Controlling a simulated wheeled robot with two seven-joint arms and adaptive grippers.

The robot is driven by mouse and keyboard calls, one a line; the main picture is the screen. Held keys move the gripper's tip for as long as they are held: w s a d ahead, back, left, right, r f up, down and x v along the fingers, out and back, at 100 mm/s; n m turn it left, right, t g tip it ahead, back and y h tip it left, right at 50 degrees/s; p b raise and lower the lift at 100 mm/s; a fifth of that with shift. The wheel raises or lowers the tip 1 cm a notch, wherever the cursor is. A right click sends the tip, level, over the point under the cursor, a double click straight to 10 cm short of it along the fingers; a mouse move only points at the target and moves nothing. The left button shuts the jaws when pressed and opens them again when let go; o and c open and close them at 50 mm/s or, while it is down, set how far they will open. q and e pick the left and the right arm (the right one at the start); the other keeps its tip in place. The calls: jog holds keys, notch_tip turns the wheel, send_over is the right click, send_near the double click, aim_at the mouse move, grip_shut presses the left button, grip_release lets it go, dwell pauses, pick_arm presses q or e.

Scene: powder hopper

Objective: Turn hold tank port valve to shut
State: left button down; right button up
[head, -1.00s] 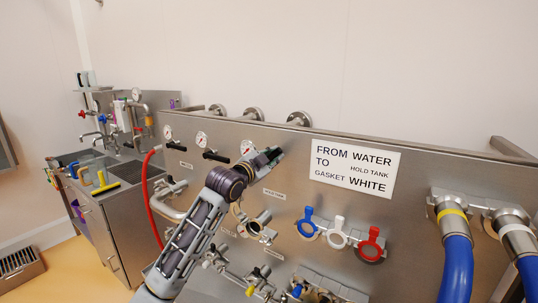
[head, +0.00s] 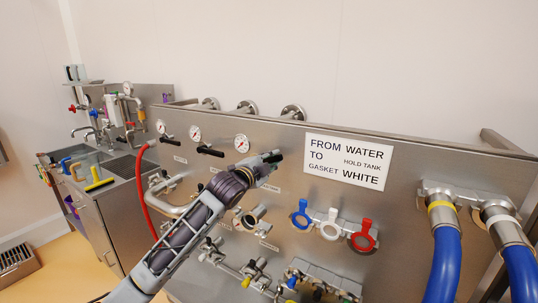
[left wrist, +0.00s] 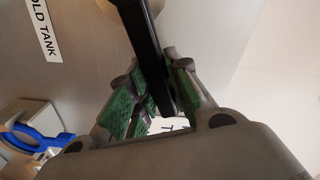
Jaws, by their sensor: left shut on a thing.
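My left gripper (head: 268,160) is in front of the steel panel, just right of and below the third gauge (head: 241,143). In the left wrist view its green-padded fingers (left wrist: 155,95) are shut on a black valve handle (left wrist: 140,30), which runs from the top edge down between them. A label ending in "OLD TANK" (left wrist: 42,28) is on the panel beside this handle. In the head view my gripper hides the hold tank handle, so its exact angle there cannot be told. My right gripper is not in view.
Two other black handles (head: 210,152) sit below gauges to the left. A sign (head: 347,161) is to the right. Blue (head: 301,214), white (head: 329,224) and red (head: 363,237) ring gaskets hang below it. Blue hoses (head: 447,262) are at far right. A red hose (head: 142,190) is at left.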

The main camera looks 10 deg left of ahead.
pick_arm(q)
jog(key=shift+d+f+m, duration=0.1)
jog(key=shift+f+m, duration=0.2)
jog(key=shift+f, duration=0.15)
jog(key=f+m, duration=0.2)
jog(key=m, duration=0.1)
jog(key=shift+s+d+p, duration=0.1)
jog(key=shift+d+p, duration=0.05)
jog(key=shift+p, duration=0.25)
jog(key=c, duration=1.8)
grip_release()
jog(key=shift+f+m, duration=0.15)
jog(key=shift+m, duration=0.15)
jog(key=o, duration=0.5)
jog(key=shift+v, duration=4.5)
